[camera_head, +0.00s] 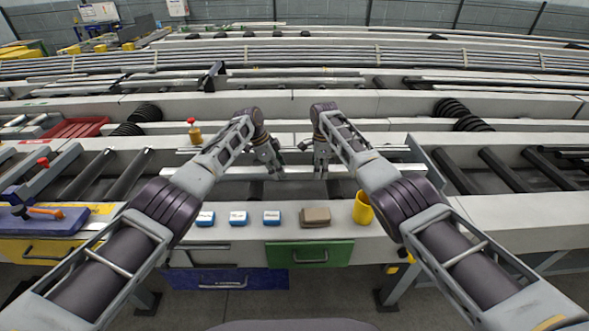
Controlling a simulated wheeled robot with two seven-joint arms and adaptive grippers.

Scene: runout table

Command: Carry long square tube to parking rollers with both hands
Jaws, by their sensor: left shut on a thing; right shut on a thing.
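A long silver square tube (298,172) lies level across the middle of the camera_head view, its ends passing behind my forearms. My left gripper (273,168) is shut on the tube left of its middle. My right gripper (321,168) is shut on it a short way to the right. Whether the tube touches the surface below is hard to tell. Dark rollers stand at the left (128,174) and at the right (502,169); which are the parking rollers cannot be told.
Blue-and-white boxes (238,218), a brown block (316,217) and a yellow cup (362,208) stand on the front ledge. A red bin (78,127) and blue tray (40,221) are at left.

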